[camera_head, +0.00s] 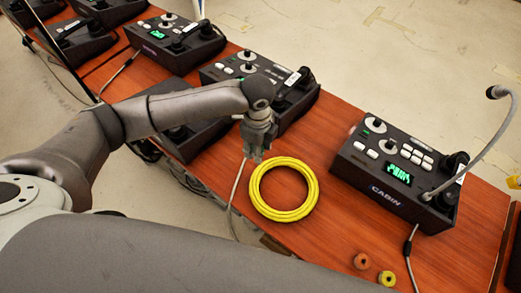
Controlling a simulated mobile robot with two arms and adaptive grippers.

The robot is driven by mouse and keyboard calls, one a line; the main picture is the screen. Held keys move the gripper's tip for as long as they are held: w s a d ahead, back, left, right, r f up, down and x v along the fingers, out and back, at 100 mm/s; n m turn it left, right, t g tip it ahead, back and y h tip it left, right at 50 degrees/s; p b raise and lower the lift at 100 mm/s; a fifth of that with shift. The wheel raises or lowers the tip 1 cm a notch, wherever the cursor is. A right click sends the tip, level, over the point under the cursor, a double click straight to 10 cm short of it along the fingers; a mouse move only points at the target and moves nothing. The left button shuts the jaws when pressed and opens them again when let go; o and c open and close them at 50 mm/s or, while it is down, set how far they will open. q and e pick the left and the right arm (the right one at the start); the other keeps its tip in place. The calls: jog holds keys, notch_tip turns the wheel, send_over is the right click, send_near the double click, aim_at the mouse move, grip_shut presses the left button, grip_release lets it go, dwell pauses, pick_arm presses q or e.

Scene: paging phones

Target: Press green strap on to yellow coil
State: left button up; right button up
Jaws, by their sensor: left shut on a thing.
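The yellow coil (257,200) is a thick ring of several turns lying flat on the reddish-brown wooden table, just in front of the middle phone unit. My left gripper (257,157) points down at the coil's upper left edge, close to it. I cannot tell whether it touches the coil. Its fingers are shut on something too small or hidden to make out. I cannot pick out a green strap anywhere. My right gripper is not in view.
Black phone units stand along the table (330,232), among them one marked CABIN (386,190) with a gooseneck microphone (482,160) at right. A grey cable (236,187) runs left of the coil.

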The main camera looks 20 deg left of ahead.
pick_arm(q)
jog(key=f+m, duration=0.2)
jog(key=m, duration=0.1)
jog(key=shift+d, duration=0.25)
jog(key=shift+f+m+p, duration=0.3)
jog(key=shift+f+m, duration=0.3)
jog(key=shift+m, duration=0.1)
jog(key=shift+d+f, duration=0.1)
jog(key=shift+f, duration=0.15)
jog(key=b, duration=0.6)
send_over(260, 169)
notch_tip(260, 169, down, 4)
jog(key=shift+f, duration=1)
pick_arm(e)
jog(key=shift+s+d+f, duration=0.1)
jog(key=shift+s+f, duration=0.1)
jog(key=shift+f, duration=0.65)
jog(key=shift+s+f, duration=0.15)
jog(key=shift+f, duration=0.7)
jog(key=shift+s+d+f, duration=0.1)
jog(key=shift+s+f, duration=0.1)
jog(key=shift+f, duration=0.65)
pick_arm(q)
jog(key=shift+s+f, duration=0.1)
jog(key=shift+f, duration=0.25)
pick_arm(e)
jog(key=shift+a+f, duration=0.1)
pick_arm(q)
jog(key=o, duration=0.8)
jog(key=shift+d, duration=0.1)
